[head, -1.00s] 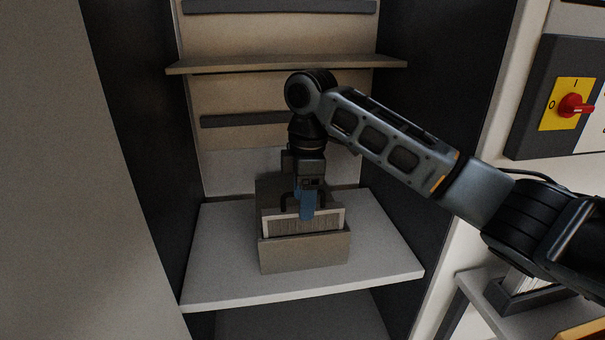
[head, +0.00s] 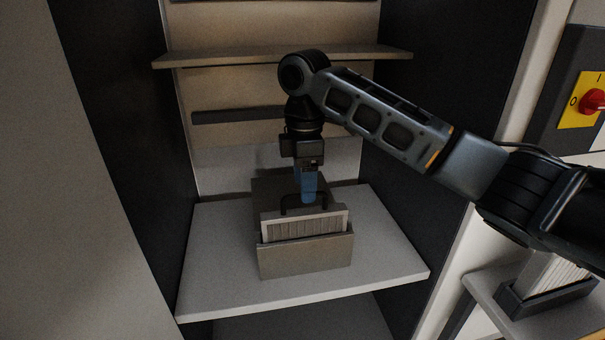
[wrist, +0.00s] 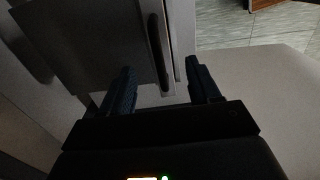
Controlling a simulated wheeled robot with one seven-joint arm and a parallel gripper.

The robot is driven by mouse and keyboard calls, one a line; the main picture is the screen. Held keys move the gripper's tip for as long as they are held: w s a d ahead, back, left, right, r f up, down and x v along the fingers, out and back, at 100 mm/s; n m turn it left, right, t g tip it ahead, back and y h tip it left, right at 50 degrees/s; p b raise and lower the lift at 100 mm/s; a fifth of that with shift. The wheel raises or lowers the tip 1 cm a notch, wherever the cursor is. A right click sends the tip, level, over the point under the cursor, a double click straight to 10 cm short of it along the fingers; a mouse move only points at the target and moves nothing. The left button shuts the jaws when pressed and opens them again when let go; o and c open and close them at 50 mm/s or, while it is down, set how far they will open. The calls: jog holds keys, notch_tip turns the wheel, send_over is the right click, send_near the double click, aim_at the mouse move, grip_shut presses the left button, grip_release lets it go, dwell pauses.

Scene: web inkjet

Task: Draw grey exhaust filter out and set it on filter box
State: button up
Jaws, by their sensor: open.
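The grey exhaust filter (head: 305,229) is a pleated panel in a light frame with a dark arched handle (head: 284,205). It stands upright in a grey-brown housing (head: 305,258) on the cabinet shelf, its top edge above the housing's front wall. My gripper (head: 308,199) points down at the handle, its blue fingers partly in front of it. In the wrist view the fingers (wrist: 160,80) are apart, with the dark handle bar (wrist: 157,42) between or just beyond them. Contact cannot be told. I cannot clearly make out a filter box.
The white shelf (head: 385,255) has bare room around the housing. An upper shelf (head: 220,58) and dark cabinet walls (head: 110,150) surround my arm. At lower right, a white pleated filter (head: 556,272) stands in a dark tray (head: 548,300). A red switch (head: 592,102) is at right.

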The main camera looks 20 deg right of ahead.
aim_at(304, 212)
jog(key=shift+f+p, duration=0.3)
jog(key=shift+f, duration=3.3)
jog(key=shift+c, duration=0.2)
grip_shut()
